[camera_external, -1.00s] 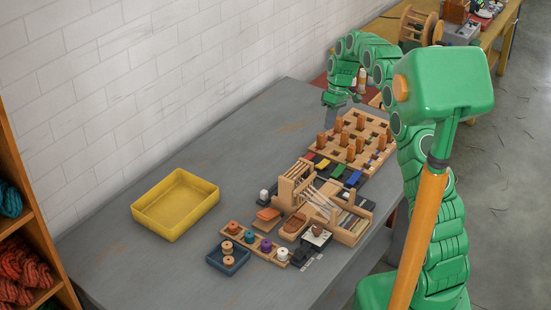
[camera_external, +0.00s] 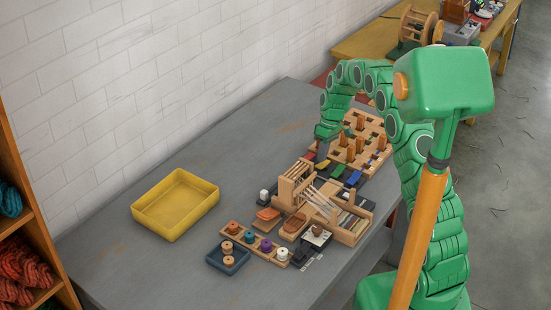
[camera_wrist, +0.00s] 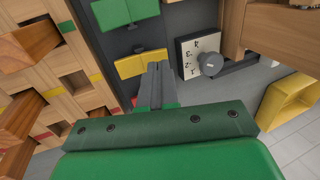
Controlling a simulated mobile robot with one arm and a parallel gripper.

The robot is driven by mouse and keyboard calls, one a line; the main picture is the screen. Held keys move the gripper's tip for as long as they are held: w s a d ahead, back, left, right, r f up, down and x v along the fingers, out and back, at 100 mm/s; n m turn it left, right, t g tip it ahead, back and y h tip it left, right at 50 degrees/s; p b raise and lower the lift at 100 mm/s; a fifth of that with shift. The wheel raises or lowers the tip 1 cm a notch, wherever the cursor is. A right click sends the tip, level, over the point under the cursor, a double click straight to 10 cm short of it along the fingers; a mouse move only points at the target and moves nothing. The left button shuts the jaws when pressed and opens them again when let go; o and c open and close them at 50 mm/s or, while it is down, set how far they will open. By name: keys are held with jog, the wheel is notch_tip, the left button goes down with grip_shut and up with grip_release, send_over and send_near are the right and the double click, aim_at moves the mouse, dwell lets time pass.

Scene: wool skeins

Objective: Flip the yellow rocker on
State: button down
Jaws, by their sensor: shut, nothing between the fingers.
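The yellow rocker (camera_wrist: 128,66) lies on a dark strip in the wrist view, just beyond the tips of my gripper (camera_wrist: 157,68). Its two halves meet at a crease, and my fingertips overlap its right part in the picture. I cannot tell if they touch it. My fingers are shut with nothing between them. In the external view the yellow rocker (camera_external: 322,165) sits in the row of coloured rockers, with my gripper (camera_external: 317,148) above and behind it.
A green rocker (camera_wrist: 122,10) lies beyond the yellow one, and a red piece (camera_wrist: 134,101) shows on the near side. A white dial plate (camera_wrist: 201,52) with a grey knob is at right. A yellow tray (camera_external: 176,228) sits at left.

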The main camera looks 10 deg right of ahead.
aim_at(321, 164)
jog(key=shift+x, duration=0.9)
jog(key=shift+s+a+f+h, duration=0.1)
jog(key=shift+s+f+h, duration=0.1)
jog(key=shift+f+h, duration=0.1)
jog(key=shift+w, duration=0.1)
jog(key=shift+r, duration=0.1)
jog(key=shift+w+d+r, duration=0.2)
jog(key=shift+w+d, duration=0.35)
jog(key=shift+w, duration=0.05)
jog(key=shift+r, duration=0.1)
notch_tip(321, 164, up, 14)
dwell(0.5)
